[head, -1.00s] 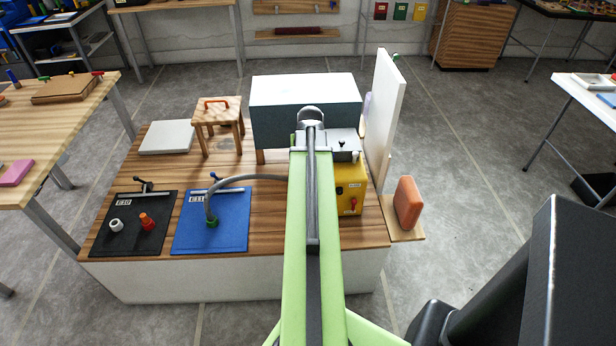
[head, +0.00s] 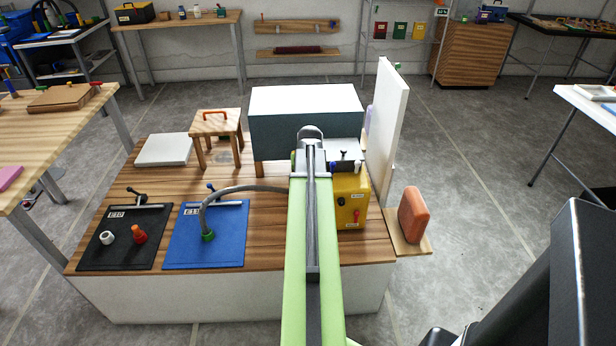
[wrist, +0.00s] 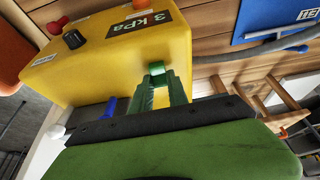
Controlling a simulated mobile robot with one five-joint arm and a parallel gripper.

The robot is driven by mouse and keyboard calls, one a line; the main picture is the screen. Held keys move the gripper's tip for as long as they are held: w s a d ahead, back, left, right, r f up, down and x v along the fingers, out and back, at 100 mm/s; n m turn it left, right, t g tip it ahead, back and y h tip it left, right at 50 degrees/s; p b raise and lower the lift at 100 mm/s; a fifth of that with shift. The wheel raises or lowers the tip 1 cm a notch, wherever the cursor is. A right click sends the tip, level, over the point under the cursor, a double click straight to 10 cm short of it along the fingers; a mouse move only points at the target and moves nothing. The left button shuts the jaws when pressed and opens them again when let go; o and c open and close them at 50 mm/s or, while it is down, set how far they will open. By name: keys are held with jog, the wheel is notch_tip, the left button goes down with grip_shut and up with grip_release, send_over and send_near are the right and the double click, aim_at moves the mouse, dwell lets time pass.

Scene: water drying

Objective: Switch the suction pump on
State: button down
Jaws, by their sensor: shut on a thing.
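The suction pump is a yellow box (head: 350,200) on the wooden bench, right behind my arm, which hides its left part. Its front has a black knob (head: 341,202) and a red lever (head: 356,215). In the wrist view the yellow pump (wrist: 105,55) fills the upper left, with a "3 kPa" label, the black knob (wrist: 73,39) and the red lever (wrist: 57,24). My gripper (wrist: 157,80) has its green fingers close together at the pump, shut on a small green piece (wrist: 157,69). What that piece belongs to is unclear. The head view hides my fingers behind my arm.
A grey hose (head: 240,189) runs from a green fitting (head: 208,236) on the blue mat (head: 225,250) towards the pump. A white upright panel (head: 386,130) and orange block (head: 414,215) stand right of it. A large box (head: 305,130) stands behind. A stool (head: 216,125) is left.

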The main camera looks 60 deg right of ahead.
jog(key=shift+w, duration=0.1)
jog(key=shift+w+d+r+g+y+p, duration=0.25)
jog(key=shift+d+g+y+p, duration=0.15)
jog(key=shift+y+p, duration=0.3)
jog(key=shift+w+d+f+g+y, duration=0.15)
jog(key=shift+w+f+g+y, duration=0.1)
jog(key=shift+g+y, duration=0.35)
jog(key=shift+s+f+g+y, duration=0.1)
jog(key=shift+g+y, duration=0.2)
jog(key=shift+y, duration=0.3)
jog(key=c, duration=1.3)
grip_release()
jog(key=shift+s, duration=0.1)
